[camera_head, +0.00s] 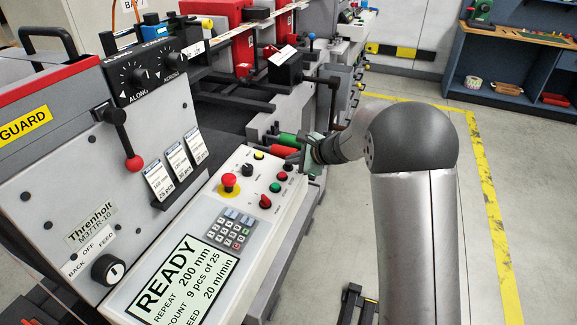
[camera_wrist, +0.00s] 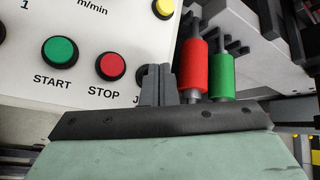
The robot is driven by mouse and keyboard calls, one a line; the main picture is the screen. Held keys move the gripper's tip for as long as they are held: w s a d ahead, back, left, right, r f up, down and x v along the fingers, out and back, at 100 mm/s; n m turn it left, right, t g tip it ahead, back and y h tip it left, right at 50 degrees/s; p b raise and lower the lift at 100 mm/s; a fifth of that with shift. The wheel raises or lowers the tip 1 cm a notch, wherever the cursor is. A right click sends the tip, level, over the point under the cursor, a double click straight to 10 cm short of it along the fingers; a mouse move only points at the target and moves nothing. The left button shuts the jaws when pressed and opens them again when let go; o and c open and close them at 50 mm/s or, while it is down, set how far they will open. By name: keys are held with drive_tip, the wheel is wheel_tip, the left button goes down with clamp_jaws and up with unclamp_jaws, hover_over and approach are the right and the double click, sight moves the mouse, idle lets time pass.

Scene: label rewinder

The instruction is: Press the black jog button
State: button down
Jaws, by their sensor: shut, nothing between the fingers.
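The white control panel (camera_head: 205,250) slopes across the head view. The black jog button (camera_wrist: 140,74) is mostly hidden behind my gripper in the wrist view; only a dark edge and the letter J of its label show. In the head view a small dark button (camera_head: 289,167) sits at the end of the row, beside my gripper. My gripper (camera_wrist: 157,70) is shut and empty, its fingers overlapping the button in the picture. I cannot tell whether they touch it. In the head view my gripper (camera_head: 303,156) is at the panel's far right edge.
The green START button (camera_wrist: 60,52) and red STOP button (camera_wrist: 110,66) are left of the fingers; a yellow button (camera_wrist: 163,7) is above. Red (camera_wrist: 194,66) and green (camera_wrist: 222,76) handles stand close on the right. A red emergency stop (camera_head: 229,181) rises from the panel.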

drive_tip(key=shift+f, duration=0.2)
idle(0.5)
drive_tip(key=shift+d+r+p, duration=0.1)
drive_tip(key=shift+r+p, duration=0.2)
drive_tip(key=shift+r, duration=0.55)
drive_tip(key=r+p, duration=0.2)
drive_tip(key=r, duration=0.1)
drive_tip(key=r+p, duration=0.1)
drive_tip(key=r, duration=0.1)
drive_tip(key=shift+s+d, duration=0.15)
drive_tip(key=shift+d, duration=0.25)
idle(1.5)
